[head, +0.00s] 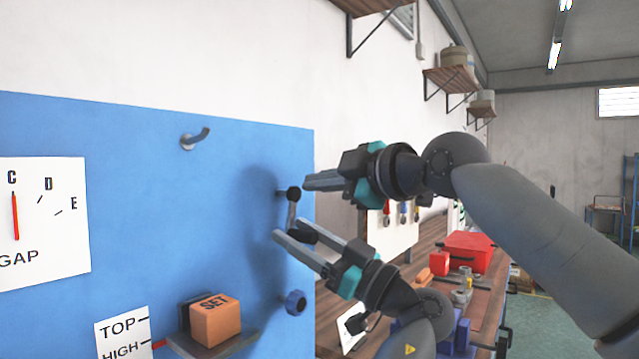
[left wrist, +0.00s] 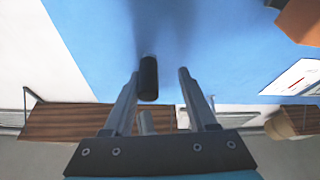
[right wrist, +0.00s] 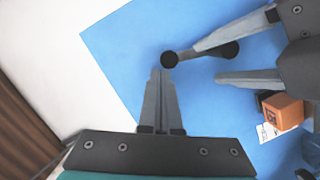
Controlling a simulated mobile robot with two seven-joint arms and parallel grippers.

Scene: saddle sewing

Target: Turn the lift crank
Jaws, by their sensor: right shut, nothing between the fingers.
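The lift crank (head: 292,212) is on the blue panel, with a black round hub at its top, a short grey arm and a dark handle at the lower end. The hub also shows in the right wrist view (right wrist: 170,59). My left gripper (head: 285,230) is open at the handle. In the left wrist view, the black handle (left wrist: 148,78) lies between the spread fingers (left wrist: 160,75), closer to the left one. I cannot tell if they touch. My right gripper (head: 307,184) is shut and empty, its tips beside the hub; part of the handle is hidden by my left finger.
An orange SET block (head: 215,320) sits on a small ledge (head: 235,345) at lower left, beside a TOP/HIGH scale (head: 122,335). A hook (head: 195,138) juts out higher up. A bench with a red box (head: 468,252) stands behind my arms.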

